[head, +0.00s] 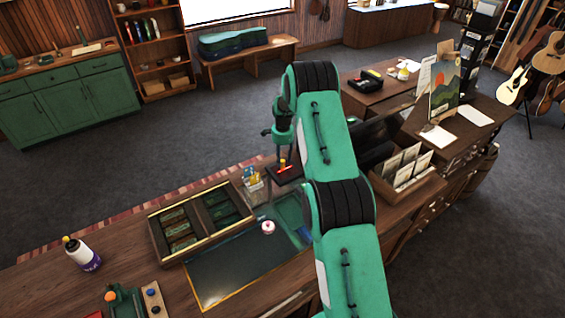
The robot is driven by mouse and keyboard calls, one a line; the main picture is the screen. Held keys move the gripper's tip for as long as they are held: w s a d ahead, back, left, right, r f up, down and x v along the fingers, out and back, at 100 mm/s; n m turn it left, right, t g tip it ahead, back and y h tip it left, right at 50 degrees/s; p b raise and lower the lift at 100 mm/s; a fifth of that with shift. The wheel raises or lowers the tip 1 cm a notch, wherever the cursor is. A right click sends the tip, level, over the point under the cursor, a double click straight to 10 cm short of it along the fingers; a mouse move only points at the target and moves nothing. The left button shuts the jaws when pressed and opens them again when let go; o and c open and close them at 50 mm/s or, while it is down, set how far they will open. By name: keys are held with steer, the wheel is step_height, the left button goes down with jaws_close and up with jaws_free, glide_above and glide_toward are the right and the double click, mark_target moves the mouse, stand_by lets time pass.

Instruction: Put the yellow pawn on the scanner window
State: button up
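My gripper (283,155) points down at the far edge of the counter, with its dark fingertips just above a small black pad (278,177). A small yellow thing (282,163), perhaps the yellow pawn, shows at or just below the fingertips; I cannot tell whether it is held. A red piece (285,169) lies beside it. A dark glassy panel with a gold edge (225,276) is set into the counter nearer to me; I cannot tell whether it or the black pad is the scanner window. My arm hides part of the counter to the right.
A wooden tray with compartments (155,235) stands left of the pad, and a small holder with cards (252,184) is between them. A card box (385,191) stands right of my arm.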

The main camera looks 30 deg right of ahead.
mark_target(283, 160)
step_height(283, 160, up, 10)
steer(key=b, duration=0.1)
steer(key=shift+b, duration=0.3)
steer(key=shift+f, duration=0.1)
stand_by(0.5)
